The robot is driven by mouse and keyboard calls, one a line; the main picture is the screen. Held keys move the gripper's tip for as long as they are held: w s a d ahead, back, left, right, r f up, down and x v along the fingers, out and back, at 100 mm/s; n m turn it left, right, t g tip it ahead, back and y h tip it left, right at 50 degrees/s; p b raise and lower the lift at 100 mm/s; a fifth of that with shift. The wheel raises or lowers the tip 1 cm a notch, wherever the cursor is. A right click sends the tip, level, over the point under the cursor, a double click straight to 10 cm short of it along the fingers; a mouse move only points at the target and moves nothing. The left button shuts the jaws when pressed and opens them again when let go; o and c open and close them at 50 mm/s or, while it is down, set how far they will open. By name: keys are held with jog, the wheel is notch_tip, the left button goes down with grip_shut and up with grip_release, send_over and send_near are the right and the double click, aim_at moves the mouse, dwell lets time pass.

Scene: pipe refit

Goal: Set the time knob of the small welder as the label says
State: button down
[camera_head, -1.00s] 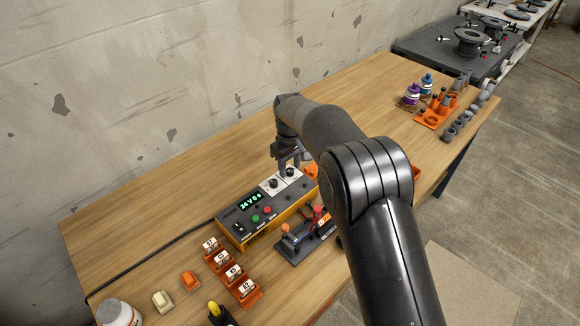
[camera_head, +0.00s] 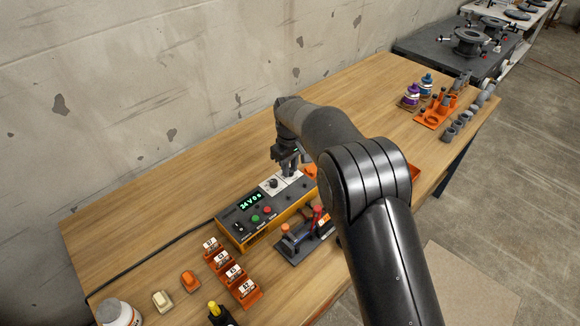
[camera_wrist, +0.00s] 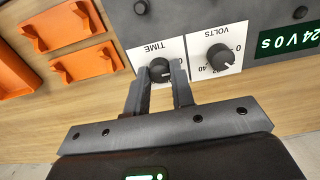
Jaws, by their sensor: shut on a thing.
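The small welder (camera_head: 262,228) is a grey and orange box on the wooden bench, with a green display (camera_head: 250,201) that reads about "24 V 0 s". In the wrist view its panel shows upside down, with the dark time knob (camera_wrist: 160,70) on a white plate marked TIME. My gripper (camera_wrist: 162,82) has its two fingers on either side of this knob, shut on it. In the head view my gripper (camera_head: 289,168) points down at the right end of the panel. The volts knob (camera_wrist: 220,57) stands beside it, clear of the fingers. The fingers partly hide the time scale.
Orange holders with white tags (camera_head: 232,272) stand in front of the welder. A dark rack with tools (camera_head: 304,238) sits close to its front right. Orange trays (camera_wrist: 85,65) lie beside the welder. Bottles (camera_head: 411,97) stand far right; the bench behind the welder is clear.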

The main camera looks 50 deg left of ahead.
jog(key=shift+m, duration=0.3)
jog(key=m, duration=1.1)
jog(key=shift+m, duration=0.3)
jog(key=m, duration=1.1)
jog(key=shift+m, duration=0.4)
jog(key=c, duration=1.2)
grip_release()
jog(key=shift+c, duration=0.2)
